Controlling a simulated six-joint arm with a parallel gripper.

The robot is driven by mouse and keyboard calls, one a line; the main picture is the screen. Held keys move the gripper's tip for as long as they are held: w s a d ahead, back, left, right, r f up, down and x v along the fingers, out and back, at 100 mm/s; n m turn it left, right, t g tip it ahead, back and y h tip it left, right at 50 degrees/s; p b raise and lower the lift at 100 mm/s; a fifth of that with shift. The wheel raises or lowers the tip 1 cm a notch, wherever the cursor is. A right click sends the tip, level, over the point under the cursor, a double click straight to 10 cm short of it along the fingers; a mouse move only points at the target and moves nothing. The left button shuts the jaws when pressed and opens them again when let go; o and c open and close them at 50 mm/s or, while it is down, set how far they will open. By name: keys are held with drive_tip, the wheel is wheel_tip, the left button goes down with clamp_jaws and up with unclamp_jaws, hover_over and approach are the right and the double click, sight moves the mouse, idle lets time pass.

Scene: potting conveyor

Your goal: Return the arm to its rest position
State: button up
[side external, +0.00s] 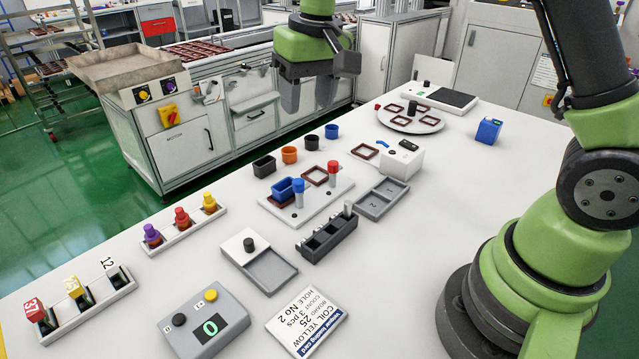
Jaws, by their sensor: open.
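My gripper (308,98) hangs at the top centre of the side external view, fingers pointing down. Its two grey fingers are apart and nothing shows between them. It appears raised well above the white table (420,230), in front of the grey cabinets in the picture. My green arm rises from its dark base at the right; the link between the base and the wrist is partly out of frame at the top.
Coloured cups, including an orange cup (289,155), stand below the gripper. A white fixture (325,205) holds blue and red pegs. A round turntable (410,122), a blue box (488,131), a counter box (203,325) and a label card (306,322) stand around. Bare table lies right of centre.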

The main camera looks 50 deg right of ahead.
drive_tip(key=s+r+t+y, duration=0.1)
drive_tip(key=s+r+t, duration=0.2)
drive_tip(key=s+r, duration=0.7)
drive_tip(key=s+a+f+m+t, duration=0.1)
drive_tip(key=s+t, duration=0.1)
drive_tip(key=s, duration=0.9)
drive_tip(key=shift+a+f+t+y, duration=0.15)
drive_tip(key=shift+f+t+y, duration=0.1)
drive_tip(key=shift+t+y, duration=0.05)
